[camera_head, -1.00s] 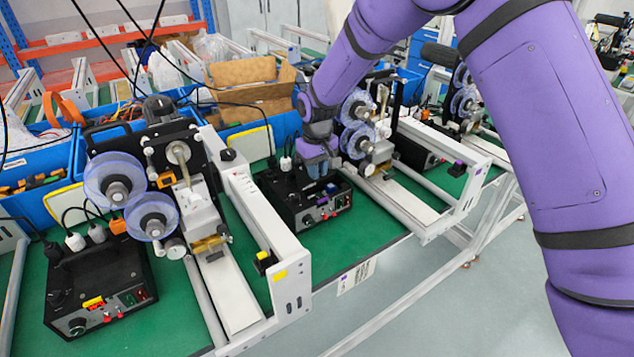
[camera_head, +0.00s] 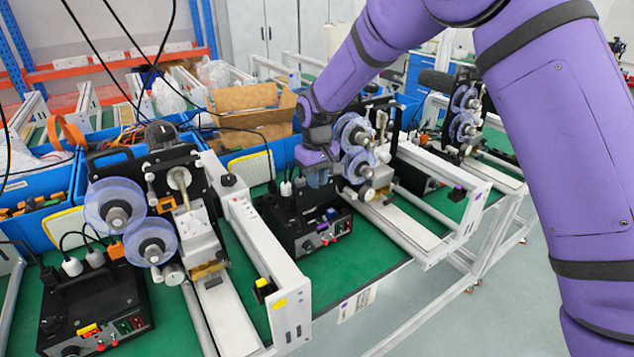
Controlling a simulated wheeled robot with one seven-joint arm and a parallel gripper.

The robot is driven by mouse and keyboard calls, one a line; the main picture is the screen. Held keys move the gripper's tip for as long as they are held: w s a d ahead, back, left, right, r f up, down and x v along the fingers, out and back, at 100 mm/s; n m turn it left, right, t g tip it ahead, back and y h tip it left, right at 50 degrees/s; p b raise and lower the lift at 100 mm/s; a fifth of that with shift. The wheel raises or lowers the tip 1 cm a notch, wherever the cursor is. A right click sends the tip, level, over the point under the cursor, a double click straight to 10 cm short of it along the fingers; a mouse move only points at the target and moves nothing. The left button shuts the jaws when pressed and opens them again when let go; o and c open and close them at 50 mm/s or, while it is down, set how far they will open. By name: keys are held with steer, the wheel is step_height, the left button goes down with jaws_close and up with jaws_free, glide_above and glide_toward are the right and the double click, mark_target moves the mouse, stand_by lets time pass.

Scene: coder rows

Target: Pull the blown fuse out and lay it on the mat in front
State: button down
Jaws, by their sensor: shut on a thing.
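My gripper (camera_head: 318,178) is above the black control box (camera_head: 296,222) at the middle station, with its fingers pointing down. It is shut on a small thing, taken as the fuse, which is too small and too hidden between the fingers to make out. A gap shows between the fingertips and the front panel of the box. The green mat (camera_head: 362,262) covers the bench and shows bare in front of the box.
A white rail frame (camera_head: 262,240) stands left of the box, and clear reels (camera_head: 356,148) stand close to its right. A second black box (camera_head: 95,300) with a yellow part is at the left station. Cables hang at the upper left.

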steer(key=shift+r, duration=1.45)
steer(key=s+d+f, duration=0.4)
steer(key=s+f, duration=0.2)
steer(key=s, duration=0.3)
steer(key=s+d+f, duration=0.4)
steer(key=s+f, duration=0.1)
steer(key=s, duration=0.3)
steer(key=s+d+f, duration=0.4)
steer(key=s+f, duration=0.2)
steer(key=s, duration=0.3)
glide_above(346, 271)
steer(key=shift+w+f, duration=0.1)
steer(key=shift+f, duration=2.4)
steer(key=shift+f, duration=0.1)
